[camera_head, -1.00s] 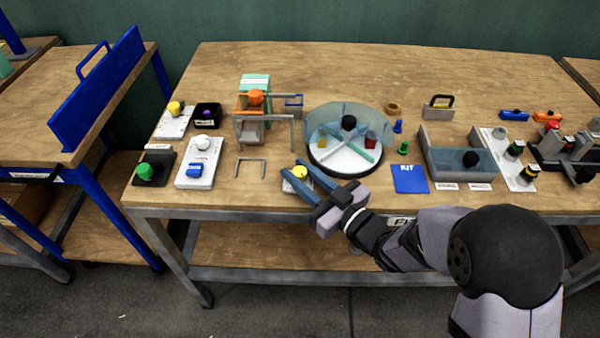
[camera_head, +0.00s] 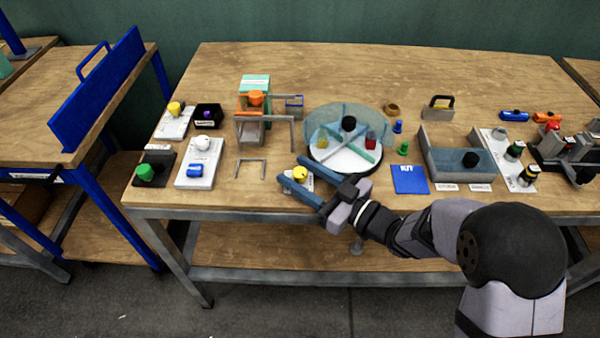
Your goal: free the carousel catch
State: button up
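The carousel (camera_head: 345,159) is a round white turntable with clear blue dividers and a black knob (camera_head: 349,123) on top. A yellow knob (camera_head: 300,173) on a small pale base stands in front of its left side; it looks like the carousel catch, though no label is readable. My gripper (camera_head: 294,171) is open, its two blue fingers pointing left, one behind the yellow knob and one in front. The knob shows between the fingers; I cannot tell whether either touches it. Part of its base is hidden by the fingers.
A metal frame (camera_head: 265,131) with an orange knob stands left of the carousel. A small grey bracket (camera_head: 251,160) is left of my fingertips. A blue kit mat (camera_head: 410,179) lies to the right, with a clear-fronted bin (camera_head: 470,168) beyond. The table's front edge runs below my gripper.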

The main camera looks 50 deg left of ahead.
aim_at(306, 178)
jog(key=shift+d, duration=0.1)
jog(key=shift+w+d, duration=0.2)
jog(key=shift+d, duration=1)
jog(key=shift+w+d, duration=0.15)
jog(key=shift+d, duration=1)
jog(key=shift+w+d, duration=0.2)
jog(key=shift+d, duration=1)
jog(key=shift+c, duration=0.2)
